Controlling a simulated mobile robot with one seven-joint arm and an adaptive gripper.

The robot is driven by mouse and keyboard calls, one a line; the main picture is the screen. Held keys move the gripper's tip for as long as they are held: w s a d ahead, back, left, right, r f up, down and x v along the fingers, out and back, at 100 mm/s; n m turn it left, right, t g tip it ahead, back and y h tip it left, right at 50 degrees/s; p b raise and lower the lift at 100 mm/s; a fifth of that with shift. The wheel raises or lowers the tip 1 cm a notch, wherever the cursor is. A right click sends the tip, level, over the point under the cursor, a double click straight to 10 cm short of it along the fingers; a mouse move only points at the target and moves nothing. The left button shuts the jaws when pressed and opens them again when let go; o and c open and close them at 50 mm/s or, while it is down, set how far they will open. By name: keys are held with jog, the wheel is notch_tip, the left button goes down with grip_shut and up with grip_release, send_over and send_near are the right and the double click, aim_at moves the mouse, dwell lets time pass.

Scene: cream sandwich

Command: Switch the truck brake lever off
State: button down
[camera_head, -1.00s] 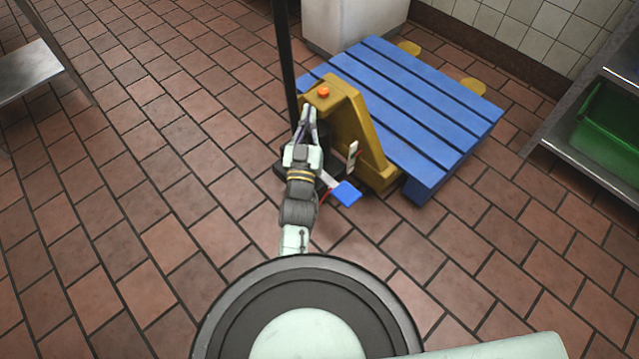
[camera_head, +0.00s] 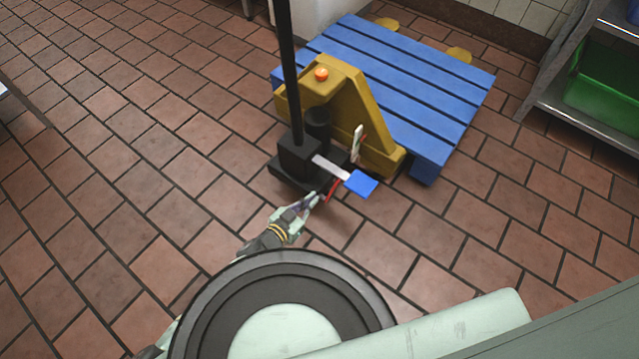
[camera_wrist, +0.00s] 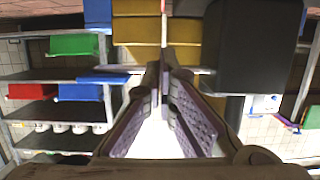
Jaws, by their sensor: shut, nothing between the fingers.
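The yellow pallet truck (camera_head: 375,125) stands under a blue pallet, with a black mast (camera_head: 287,75) and black base. Low on its near side are a thin red lever (camera_head: 333,189) and a blue pedal (camera_head: 362,184) on a pale arm. A white lever with a red edge (camera_head: 357,142) stands upright by the yellow body. I cannot tell for sure which one is the brake lever. My gripper (camera_head: 314,198) is shut and empty, just left of the red lever; touching or apart is unclear. In the wrist view, its fingertips (camera_wrist: 165,70) meet before the yellow body (camera_wrist: 150,40).
The blue pallet (camera_head: 440,80) lies behind the truck. A metal shelf with a green bin (camera_head: 605,90) stands at the right. A black block (camera_wrist: 255,45) fills the upper right of the wrist view. Tiled floor (camera_head: 130,150) is clear at the left.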

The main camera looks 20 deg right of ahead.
jog(key=b, duration=0.1)
send_over(332, 192)
jog(key=s+a, duration=0.1)
notch_tip(332, 192, down, 3)
jog(key=f, duration=0.2)
jog(key=w+d+f+b, duration=0.1)
jog(key=shift+f, duration=0.2)
jog(key=shift+r+p, duration=0.1)
jog(key=shift+p, duration=0.2)
